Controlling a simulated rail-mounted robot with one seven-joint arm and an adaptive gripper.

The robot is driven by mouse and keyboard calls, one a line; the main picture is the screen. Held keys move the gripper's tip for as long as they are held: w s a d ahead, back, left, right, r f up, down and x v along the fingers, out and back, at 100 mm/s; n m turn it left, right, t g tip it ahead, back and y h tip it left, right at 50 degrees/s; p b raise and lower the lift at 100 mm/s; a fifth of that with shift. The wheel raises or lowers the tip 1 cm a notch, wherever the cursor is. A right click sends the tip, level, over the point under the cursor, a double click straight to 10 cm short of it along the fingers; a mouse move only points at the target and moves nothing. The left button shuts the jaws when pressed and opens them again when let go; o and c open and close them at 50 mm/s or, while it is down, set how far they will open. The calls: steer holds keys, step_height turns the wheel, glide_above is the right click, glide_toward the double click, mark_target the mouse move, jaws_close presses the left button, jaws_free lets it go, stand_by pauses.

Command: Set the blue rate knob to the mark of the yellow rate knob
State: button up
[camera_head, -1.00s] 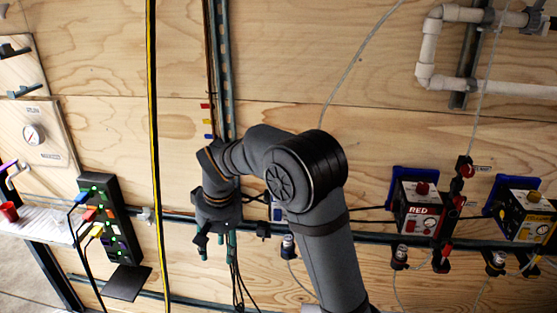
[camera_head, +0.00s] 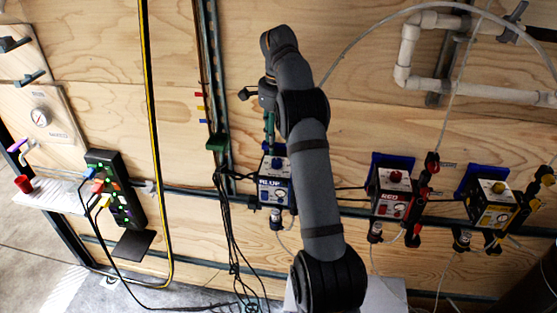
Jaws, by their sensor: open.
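The blue pump box (camera_head: 274,189), with "BLUE" on its front, is mounted on the wall rail, partly behind my arm. A knob (camera_head: 277,163) shows on its top; its setting is too small to read. My gripper (camera_head: 270,128) points down just above this box, open, its fingers partly hidden by my arm. I cannot tell whether it touches the knob. The yellow pump box (camera_head: 487,214) is on the same rail at the far right.
The red pump box (camera_head: 388,206) with a red knob stands between them. Black cables (camera_head: 232,230) hang left of the blue box. A black power strip (camera_head: 120,190) with coloured plugs and a small shelf (camera_head: 60,193) with a red cup are at left.

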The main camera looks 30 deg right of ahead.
mark_target(278, 160)
steer(key=f, duration=0.2)
steer(key=f+b, duration=0.1)
steer(key=f, duration=0.1)
steer(key=f+b, duration=0.1)
steer(key=shift+s+d+f, duration=0.15)
steer(key=shift+d+f, duration=0.1)
steer(key=shift+f, duration=0.15)
steer(key=shift+a+f, duration=0.1)
steer(key=shift+f, duration=0.35)
steer(key=shift+c, duration=1.1)
jaws_close()
